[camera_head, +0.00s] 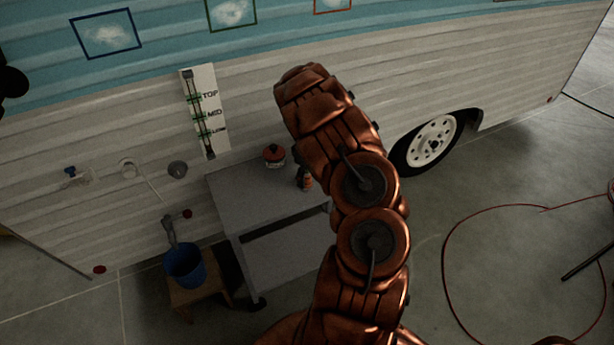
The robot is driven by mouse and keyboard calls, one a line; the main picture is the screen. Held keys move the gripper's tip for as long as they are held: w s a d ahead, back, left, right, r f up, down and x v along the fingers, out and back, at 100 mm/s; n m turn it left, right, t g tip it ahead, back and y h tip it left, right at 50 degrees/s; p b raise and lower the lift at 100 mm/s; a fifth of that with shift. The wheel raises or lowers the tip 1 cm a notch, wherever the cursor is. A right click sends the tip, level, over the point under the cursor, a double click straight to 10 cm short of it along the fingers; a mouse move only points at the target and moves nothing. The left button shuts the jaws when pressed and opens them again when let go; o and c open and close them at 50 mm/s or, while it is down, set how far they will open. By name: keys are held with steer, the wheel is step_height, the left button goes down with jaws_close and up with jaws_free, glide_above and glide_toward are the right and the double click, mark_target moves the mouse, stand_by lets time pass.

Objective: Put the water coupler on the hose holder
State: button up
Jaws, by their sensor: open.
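I cannot pick out the water coupler or the hose holder for certain. A white ring-like fitting (128,168) on the camper wall has a thin pale hose (155,194) running down from it to the right. A grey elongated piece (171,232) stands up at the bucket's rim; whether it is the coupler I cannot tell. My copper arm fills the middle, and my gripper cannot be made out.
A blue bucket (184,266) stands on a wooden stool (204,297). A grey cart (245,195) beside it carries a red-and-black container (274,155) and a small dark-and-orange item (304,180) beside my arm. A red hose (443,270) lies on the right floor.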

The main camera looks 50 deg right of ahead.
mark_target(307, 174)
steer(key=shift+r+p, duration=0.35)
steer(key=shift+r, duration=0.15)
step_height(307, 174, up, 11)
steer(key=b, duration=0.3)
steer(key=s+a+r+m, duration=0.2)
steer(key=s+a+r, duration=0.2)
steer(key=a+r, duration=0.5)
steer(key=s+a+r+m+g, duration=0.1)
steer(key=s+a+r, duration=0.1)
steer(key=s+a, duration=0.75)
steer(key=s+a+r, duration=0.2)
steer(key=s+a, duration=0.4)
steer(key=a, duration=0.7)
steer(key=s+a+f, duration=0.1)
steer(key=s+a, duration=0.4)
steer(key=s, duration=0.5)
steer(key=shift+s+a+f+n+g, duration=0.25)
steer(key=shift+s+a+n+g, duration=0.1)
steer(key=shift+a+n+g, duration=0.05)
